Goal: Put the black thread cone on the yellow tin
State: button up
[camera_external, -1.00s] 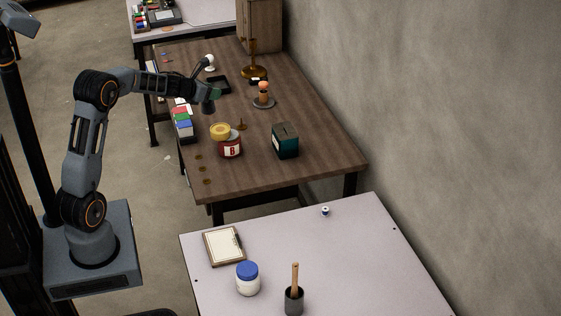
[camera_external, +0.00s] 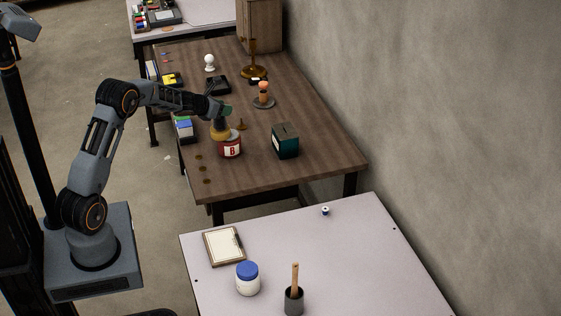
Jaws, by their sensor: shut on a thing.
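The black thread cone (camera_external: 220,124) is a small dark shape under my gripper (camera_external: 224,113). My gripper is shut on it near its top. The yellow tin (camera_external: 219,134) is directly below the cone, at the left side of the brown table. The cone's lower end overlaps the tin's top in this view, and I cannot tell whether it touches. The tin's top is partly hidden by the cone. A red tin (camera_external: 230,149) marked with a letter B is right against the yellow tin in the picture, in front of it.
A dark teal box (camera_external: 285,141) stands to the right, and a small brass piece (camera_external: 242,124) is close by. A black tray (camera_external: 218,85), a white knobbed object (camera_external: 210,62) and a dish with an orange stack (camera_external: 263,98) are farther back.

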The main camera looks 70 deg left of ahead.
jog(key=o, duration=0.6)
jog(key=shift+f, duration=0.15)
jog(key=shift+c, duration=0.2)
jog(key=o, duration=0.4)
jog(key=shift+o, duration=0.2)
jog(key=shift+r, duration=0.3)
jog(key=shift+s+d+r, duration=0.1)
jog(key=shift+s+d, duration=0.05)
jog(key=shift+s, duration=0.2)
jog(key=b+v, duration=0.1)
jog(key=v, duration=1)
